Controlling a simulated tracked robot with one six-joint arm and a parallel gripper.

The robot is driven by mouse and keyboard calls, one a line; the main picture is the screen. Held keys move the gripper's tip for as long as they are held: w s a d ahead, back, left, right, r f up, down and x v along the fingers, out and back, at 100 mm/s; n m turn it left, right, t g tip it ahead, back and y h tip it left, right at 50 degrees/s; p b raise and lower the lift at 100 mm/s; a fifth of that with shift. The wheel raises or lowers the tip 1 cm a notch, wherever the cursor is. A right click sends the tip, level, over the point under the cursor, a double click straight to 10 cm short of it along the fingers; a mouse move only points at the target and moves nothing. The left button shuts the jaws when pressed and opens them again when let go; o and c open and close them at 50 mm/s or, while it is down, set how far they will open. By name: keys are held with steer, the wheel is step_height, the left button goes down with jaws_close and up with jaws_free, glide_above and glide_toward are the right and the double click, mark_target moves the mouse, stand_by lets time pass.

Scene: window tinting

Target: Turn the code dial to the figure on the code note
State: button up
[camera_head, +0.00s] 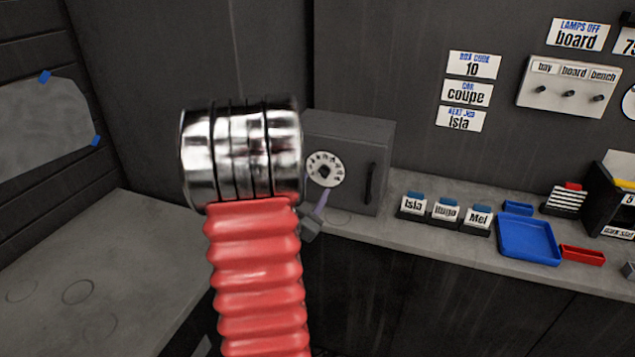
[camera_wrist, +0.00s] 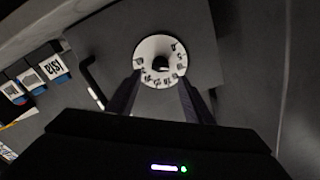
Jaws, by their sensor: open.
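The code dial (camera_head: 325,169) is a white disc with dark figures and a dark centre knob, on the front of a grey box (camera_head: 347,128). In the wrist view the dial (camera_wrist: 148,48) lies just beyond my gripper (camera_wrist: 161,82). My gripper is open and empty, its fingers apart on either side of the dial's lower part; contact cannot be told. The dial's figures are too small to read surely. The code note (camera_head: 472,66) on the wall reads "BOX CODE 10". In the head view my arm hides most of the gripper.
The box has a dark handle (camera_head: 370,183) right of the dial. Name cards (camera_head: 413,205), a blue tray (camera_head: 527,240) and a small red tray (camera_head: 582,255) stand on the counter to the right. The counter at the left (camera_head: 110,265) is clear.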

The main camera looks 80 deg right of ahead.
steer(key=a, duration=0.7)
steer(key=shift+w+a, duration=0.2)
steer(key=shift+w, duration=0.15)
